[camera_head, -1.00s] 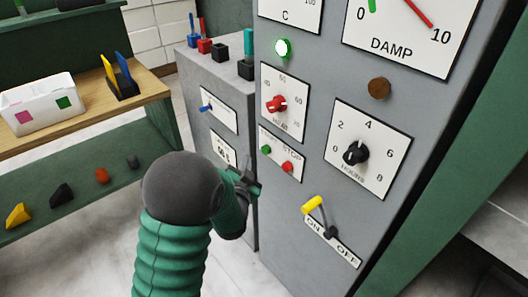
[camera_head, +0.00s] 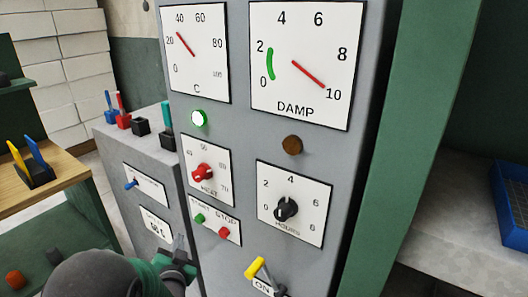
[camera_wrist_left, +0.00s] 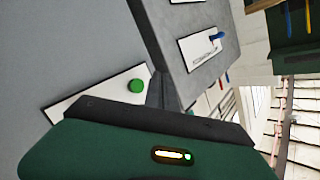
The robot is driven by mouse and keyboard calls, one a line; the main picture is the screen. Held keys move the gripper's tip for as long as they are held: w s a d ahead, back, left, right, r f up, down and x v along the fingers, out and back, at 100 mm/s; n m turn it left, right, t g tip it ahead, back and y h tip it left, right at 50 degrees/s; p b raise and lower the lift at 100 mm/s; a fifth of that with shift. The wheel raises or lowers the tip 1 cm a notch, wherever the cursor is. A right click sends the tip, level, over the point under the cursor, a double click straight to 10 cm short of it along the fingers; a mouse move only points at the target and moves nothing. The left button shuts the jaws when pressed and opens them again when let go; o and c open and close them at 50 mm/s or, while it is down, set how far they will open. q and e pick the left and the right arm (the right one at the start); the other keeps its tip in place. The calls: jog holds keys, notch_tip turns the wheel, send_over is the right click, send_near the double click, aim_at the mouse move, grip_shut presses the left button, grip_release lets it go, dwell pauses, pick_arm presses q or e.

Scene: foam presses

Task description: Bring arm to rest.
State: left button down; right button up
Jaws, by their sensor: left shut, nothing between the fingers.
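My left gripper (camera_head: 180,258) is low in the head view, in front of the side cabinet and close to the lower left edge of the grey control panel (camera_head: 225,268). It is shut and empty. My dark wrist and green arm come in at the bottom left. The green button (camera_head: 199,218) and red button (camera_head: 224,233) are above and right of the gripper, apart from it. In the left wrist view the green button (camera_wrist_left: 136,86) shows beyond my green gripper body (camera_wrist_left: 110,155). My right gripper is not in view.
A wooden table (camera_head: 62,180) stands left. A blue crate (camera_head: 512,205) sits at right.

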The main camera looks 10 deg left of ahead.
pick_arm(q)
jog(key=s+d+f+n+g+h, duration=0.1)
jog(key=s+d+f+g+h, duration=0.15)
jog(key=s+d+g, duration=0.35)
jog(key=s+d+f+n+g+h, duration=0.1)
jog(key=s+d+f+g+h, duration=0.1)
jog(key=s+d+f, duration=0.45)
jog(key=s+d+f+g+h, duration=0.15)
jog(key=s+d+g, duration=0.25)
jog(key=s, duration=0.4)
jog(key=w+p+v, duration=0.2)
jog(key=p+v, duration=1.1)
jog(key=shift+a+r+n, duration=0.2)
jog(key=shift+r+n, duration=0.1)
jog(key=shift+r, duration=0.2)
